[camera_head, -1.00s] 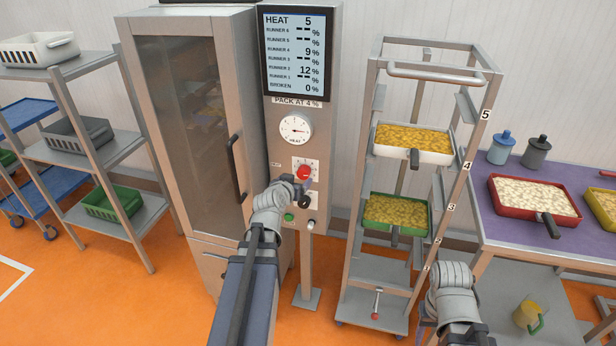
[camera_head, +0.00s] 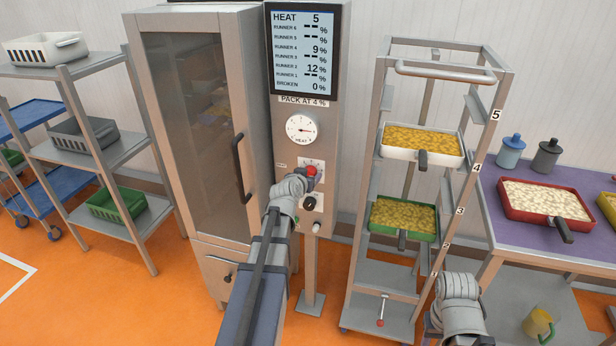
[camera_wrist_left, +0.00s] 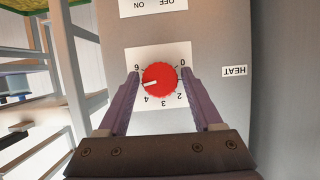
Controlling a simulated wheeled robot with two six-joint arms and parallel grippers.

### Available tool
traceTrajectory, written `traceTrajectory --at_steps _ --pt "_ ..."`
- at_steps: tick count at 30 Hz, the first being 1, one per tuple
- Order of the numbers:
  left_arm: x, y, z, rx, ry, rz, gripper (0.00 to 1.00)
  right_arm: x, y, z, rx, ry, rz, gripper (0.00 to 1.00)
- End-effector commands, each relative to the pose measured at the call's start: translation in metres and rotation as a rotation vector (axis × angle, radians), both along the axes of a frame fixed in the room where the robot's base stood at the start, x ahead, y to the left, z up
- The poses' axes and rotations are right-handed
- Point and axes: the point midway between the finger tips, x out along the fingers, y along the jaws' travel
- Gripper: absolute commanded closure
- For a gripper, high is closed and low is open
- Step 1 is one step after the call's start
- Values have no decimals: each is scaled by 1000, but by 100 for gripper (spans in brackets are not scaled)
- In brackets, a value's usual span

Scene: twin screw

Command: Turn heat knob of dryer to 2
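The red heat knob (camera_head: 312,171) is on the dryer's control panel (camera_head: 290,150), under a round heat dial. In the left wrist view the knob (camera_wrist_left: 160,79) sits on a white plate numbered 0 to 6, and its white mark points left, near 5. The display (camera_head: 303,50) reads HEAT 5. My left gripper (camera_wrist_left: 160,74) is open, its two purple fingers on either side of the knob, with narrow gaps seeming to show. In the head view its wrist partly hides the panel. My right wrist (camera_head: 459,300) is low at the right; its fingers cannot be made out.
A black knob (camera_head: 310,202) is just below the heat knob. The dryer door (camera_head: 205,120) with its black handle is to the left. A rack (camera_head: 488,150) with food trays stands to the right, beside a purple-topped table (camera_head: 490,200). A shelf with baskets is far left.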

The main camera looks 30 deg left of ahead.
Motion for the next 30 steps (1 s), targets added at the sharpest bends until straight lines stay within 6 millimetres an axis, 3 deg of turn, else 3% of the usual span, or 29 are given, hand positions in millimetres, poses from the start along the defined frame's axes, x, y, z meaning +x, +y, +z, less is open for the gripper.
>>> traceTrajectory --at_steps 2,17,30 --pt "0 0 0 0 0 0 43 0 0 0 0 0 0 50" --pt "0 0 0 0 0 0 100 0 0 0 0 0 0 50" --pt "-1 2 -1 -94 -24 1 100 0 0 -2 0 0 0 50"
